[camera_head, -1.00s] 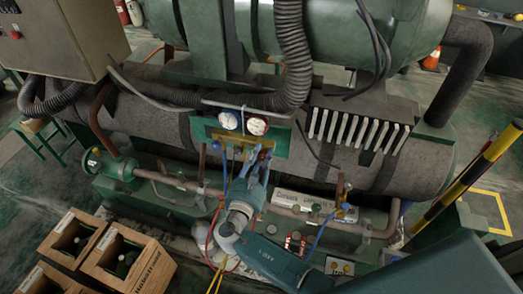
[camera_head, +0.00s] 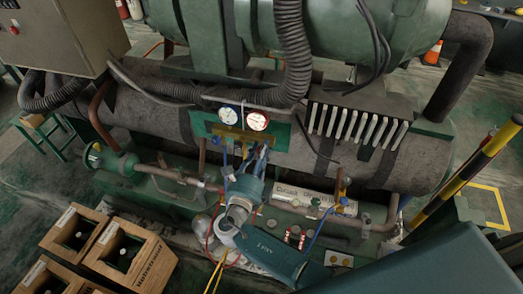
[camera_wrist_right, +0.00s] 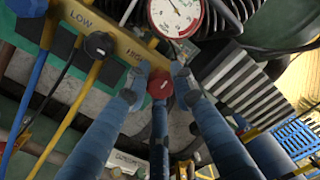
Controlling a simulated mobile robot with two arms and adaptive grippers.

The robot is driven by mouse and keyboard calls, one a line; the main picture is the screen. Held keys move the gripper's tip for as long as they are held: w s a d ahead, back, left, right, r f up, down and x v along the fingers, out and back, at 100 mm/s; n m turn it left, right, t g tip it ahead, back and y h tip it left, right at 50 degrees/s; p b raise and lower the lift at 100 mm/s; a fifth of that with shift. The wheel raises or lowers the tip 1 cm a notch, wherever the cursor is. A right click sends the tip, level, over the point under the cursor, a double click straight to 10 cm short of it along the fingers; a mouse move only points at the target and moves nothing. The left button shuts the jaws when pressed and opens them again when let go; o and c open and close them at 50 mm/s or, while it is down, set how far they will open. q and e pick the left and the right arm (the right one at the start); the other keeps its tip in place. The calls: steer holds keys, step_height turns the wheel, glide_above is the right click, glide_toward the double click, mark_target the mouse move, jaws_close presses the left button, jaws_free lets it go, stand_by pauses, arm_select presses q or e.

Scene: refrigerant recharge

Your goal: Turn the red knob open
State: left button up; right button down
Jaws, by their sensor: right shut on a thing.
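The red knob (camera_wrist_right: 160,86) sits at the HIGH end of the yellow manifold (camera_wrist_right: 124,42) in the right wrist view, below a red-rimmed gauge (camera_wrist_right: 177,14). My right gripper (camera_wrist_right: 161,76) has its blue fingers closed around the knob, with fingertips at its sides. In the head view my right gripper (camera_head: 261,158) reaches up to the manifold (camera_head: 226,133), just below the gauges, and hides the red knob. My left gripper is not in view.
A blue-rimmed gauge (camera_head: 228,115) and the red-rimmed gauge (camera_head: 257,121) stand above the manifold. Blue, black and yellow hoses (camera_wrist_right: 75,115) hang close to my fingers on the left. A thick corrugated hose (camera_head: 294,50) comes down behind. Wooden crates (camera_head: 125,254) stand at the lower left.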

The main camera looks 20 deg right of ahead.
steer(key=shift+w+a+r+n, duration=0.15)
steer(key=shift+r+n, duration=0.15)
steer(key=shift+n, duration=0.7)
steer(key=c, duration=1.6)
jaws_free()
steer(key=shift+o, duration=0.7)
steer(key=shift+f, duration=0.2)
steer(key=shift+s+a, duration=0.1)
steer(key=shift+s, duration=0.2)
steer(key=v, duration=1.1)
steer(key=shift+a, duration=0.25)
